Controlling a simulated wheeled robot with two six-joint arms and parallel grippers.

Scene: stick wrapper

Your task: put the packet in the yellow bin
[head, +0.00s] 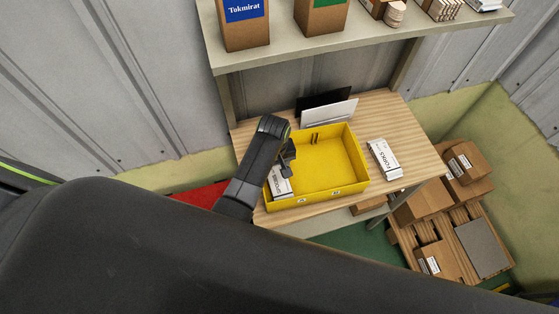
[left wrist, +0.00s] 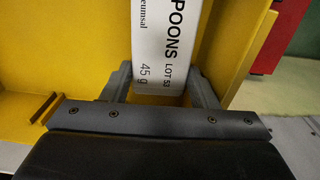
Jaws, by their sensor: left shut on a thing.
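A white packet with black lettering reading SPOONS (left wrist: 165,45) is between the fingers of my left gripper (left wrist: 165,90), which is shut on it. In the head view the packet (head: 280,183) shows at the left side of the yellow bin (head: 345,187), within its outline. The left gripper (head: 287,160) is over that side of the bin. I cannot tell whether the packet touches the bin floor. The bin also shows around the packet in the left wrist view (left wrist: 80,40). My right gripper is not in view.
A second white packet (head: 384,158) lies on the wooden table (head: 405,120) to the right of the bin. A dark and white panel (head: 328,110) stands behind the bin. A shelf (head: 360,45) with boxes is above. Cartons (head: 466,163) stand on the right.

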